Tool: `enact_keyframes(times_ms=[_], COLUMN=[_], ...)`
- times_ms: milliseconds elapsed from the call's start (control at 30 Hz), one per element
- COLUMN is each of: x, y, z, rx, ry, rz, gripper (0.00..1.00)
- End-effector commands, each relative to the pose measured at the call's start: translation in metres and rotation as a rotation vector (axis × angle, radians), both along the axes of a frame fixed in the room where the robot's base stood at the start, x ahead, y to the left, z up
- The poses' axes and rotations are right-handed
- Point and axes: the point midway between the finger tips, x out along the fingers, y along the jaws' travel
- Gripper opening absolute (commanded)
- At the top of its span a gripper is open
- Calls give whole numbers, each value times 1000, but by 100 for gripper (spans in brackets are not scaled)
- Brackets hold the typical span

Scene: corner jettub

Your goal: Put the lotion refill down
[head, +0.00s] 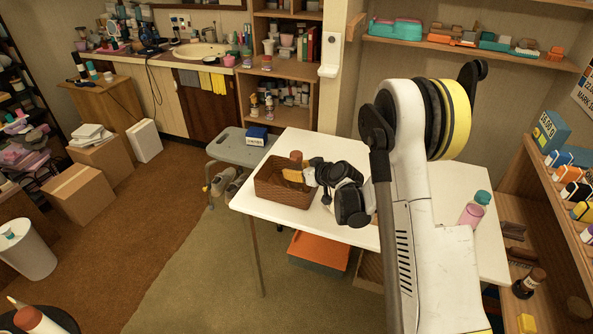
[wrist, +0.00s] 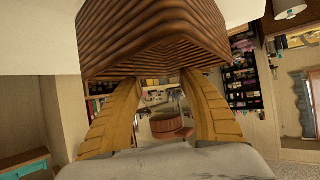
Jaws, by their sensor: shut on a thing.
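My gripper (head: 292,175) reaches in from the right over the brown woven basket (head: 282,194) on the white table. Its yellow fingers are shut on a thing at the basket. A small brown upright piece (head: 296,157) shows just above the fingers and is probably the lotion refill; its lower part is hidden. In the wrist view the ribbed basket (wrist: 150,35) fills the top and covers my fingertips (wrist: 158,82), so the hold itself is hidden there. I cannot tell whether the held thing touches the basket floor.
A pink bottle with a teal top (head: 472,214) stands at the table's right. A grey stool with a blue box (head: 257,136) stands behind left. An orange crate (head: 318,250) is under the table.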

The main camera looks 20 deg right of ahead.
Motion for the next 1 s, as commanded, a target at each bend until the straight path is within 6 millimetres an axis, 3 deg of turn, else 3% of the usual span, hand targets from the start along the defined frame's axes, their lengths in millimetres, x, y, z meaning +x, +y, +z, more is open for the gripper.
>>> enact_keyframes(times_ms=[33,67,100,133,533,1000], x=[0,0,0,0,-2,-81], y=[0,0,0,0,-1,-31], z=[-3,-3,-2,-2,4,51], rx=[0,0,0,0,0,1], ry=[0,0,0,0,0,0], rz=[0,0,0,0,-1,-3], gripper=[16,54,66,72,72,72])
